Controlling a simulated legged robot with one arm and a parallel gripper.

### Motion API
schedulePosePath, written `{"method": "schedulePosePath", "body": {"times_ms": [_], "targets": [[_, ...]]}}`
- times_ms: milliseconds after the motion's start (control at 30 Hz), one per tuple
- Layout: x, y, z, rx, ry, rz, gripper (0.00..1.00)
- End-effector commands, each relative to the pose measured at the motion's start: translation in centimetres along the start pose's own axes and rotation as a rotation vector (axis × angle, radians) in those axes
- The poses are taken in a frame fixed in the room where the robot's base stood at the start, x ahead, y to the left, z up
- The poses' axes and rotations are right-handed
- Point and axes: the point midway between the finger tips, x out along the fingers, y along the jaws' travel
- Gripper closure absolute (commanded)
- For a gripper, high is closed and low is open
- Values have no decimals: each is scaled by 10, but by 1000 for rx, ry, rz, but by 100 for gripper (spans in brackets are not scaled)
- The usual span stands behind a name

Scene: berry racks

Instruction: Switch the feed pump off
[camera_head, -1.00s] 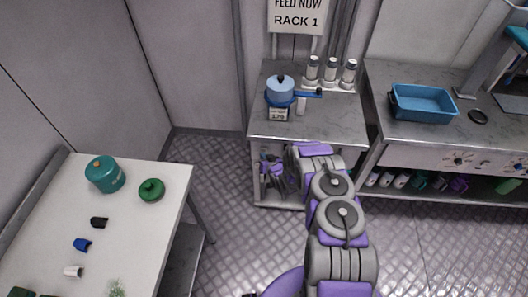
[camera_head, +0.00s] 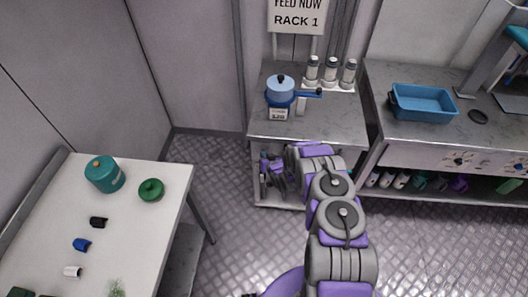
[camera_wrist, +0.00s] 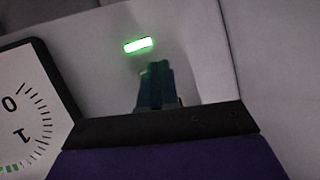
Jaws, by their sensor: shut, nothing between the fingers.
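In the wrist view, my gripper (camera_wrist: 156,68) is shut and empty, its dark fingers pointing up at a pale panel (camera_wrist: 100,62). A bright green lamp (camera_wrist: 138,45) is lit on that panel, just above and left of the fingertips. A white dial gauge (camera_wrist: 22,115) with the figures 0 and 1 fills the left side. No switch shows clearly; the fingers may hide one, and I cannot tell whether they touch anything. In the head view, my arm reaches to the front of the metal bench (camera_head: 285,128), and the fingers cannot be made out there.
On the bench stand a blue pot (camera_head: 280,92) above a small display (camera_head: 278,114) and several grey-capped bottles (camera_head: 331,69). A blue tray (camera_head: 424,103) is on the right bench, above a panel with knobs (camera_head: 470,161). A white table (camera_head: 125,235) is at left.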

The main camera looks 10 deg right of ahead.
Motion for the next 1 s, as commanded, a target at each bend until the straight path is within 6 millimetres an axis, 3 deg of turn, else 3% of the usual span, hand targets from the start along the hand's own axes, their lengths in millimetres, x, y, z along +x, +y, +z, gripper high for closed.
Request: {"method": "schedulePosePath", "body": {"times_ms": [1000], "targets": [[-13,-7,6,0,0,0,100]]}}
